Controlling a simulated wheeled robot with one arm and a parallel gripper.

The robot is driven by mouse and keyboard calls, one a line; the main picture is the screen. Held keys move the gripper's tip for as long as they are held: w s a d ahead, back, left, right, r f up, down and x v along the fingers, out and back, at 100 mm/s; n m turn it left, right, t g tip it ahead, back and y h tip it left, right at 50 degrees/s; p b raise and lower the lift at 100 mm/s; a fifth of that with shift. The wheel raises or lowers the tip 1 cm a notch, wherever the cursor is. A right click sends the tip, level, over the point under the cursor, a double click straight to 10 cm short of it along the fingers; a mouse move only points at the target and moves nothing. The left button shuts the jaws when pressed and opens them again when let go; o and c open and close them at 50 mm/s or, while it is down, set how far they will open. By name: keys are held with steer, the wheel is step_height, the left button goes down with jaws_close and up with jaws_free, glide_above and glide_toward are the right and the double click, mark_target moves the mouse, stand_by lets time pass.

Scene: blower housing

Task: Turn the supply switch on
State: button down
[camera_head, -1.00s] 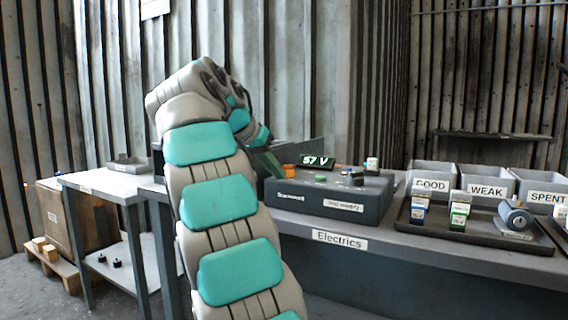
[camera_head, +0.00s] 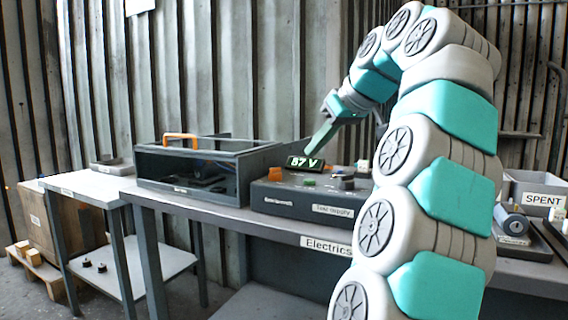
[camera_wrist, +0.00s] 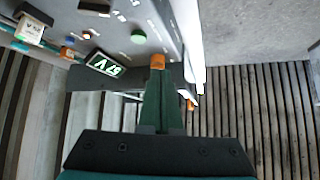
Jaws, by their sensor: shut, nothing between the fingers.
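The dark test supply box (camera_head: 300,203) stands on the bench labelled Electrics. Its lit display (camera_head: 305,162) reads 57 V and also shows in the wrist view (camera_wrist: 104,65). An orange control (camera_head: 275,174) and a green button (camera_head: 309,182) are on its top. I cannot tell for certain which control is the supply switch or how it is set. My gripper (camera_head: 310,152) is shut and empty, pointing down by the display. In the wrist view the orange control (camera_wrist: 157,61) lies just beyond the fingertips (camera_wrist: 160,78); contact is unclear.
An open-fronted dark housing with an orange handle (camera_head: 181,136) stands left of the supply. The SPENT bin (camera_head: 541,190) is at the right. A side table (camera_head: 90,184) stands at the left. My arm hides part of the bench's right side.

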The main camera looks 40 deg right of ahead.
glide_toward(274, 173)
steer(key=shift+n+t, duration=0.3)
steer(key=f, duration=0.4)
steer(key=shift+w+d+f, duration=0.25)
steer(key=shift+f, duration=0.1)
steer(key=shift+w, duration=2)
steer(key=shift+r, duration=0.1)
